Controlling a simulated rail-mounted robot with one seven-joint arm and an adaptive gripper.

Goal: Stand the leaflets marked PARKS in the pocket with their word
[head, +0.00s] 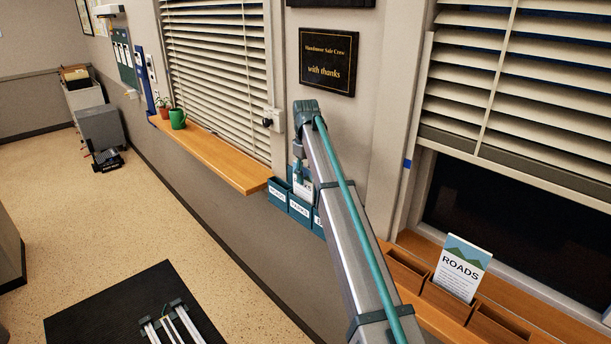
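Several small teal pockets hang on the wall below the window sill's right end. The left pocket (278,195) has a label that seems to read ROADS. The middle pocket (300,209) has a label that seems to read PARKS. A third pocket (317,222) is mostly hidden behind my arm. My gripper (299,174) points down just above the middle pocket. A white leaflet (304,189) with dark letters, partly hidden, stands upright at the gripper and over the middle pocket. Whether the fingers grip it, and whether it rests in the pocket, I cannot tell.
A ROADS leaflet (461,268) stands in a wooden holder on the right sill. An empty wooden holder (405,271) is left of it, another (500,325) right. A plaque (327,62) hangs above.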

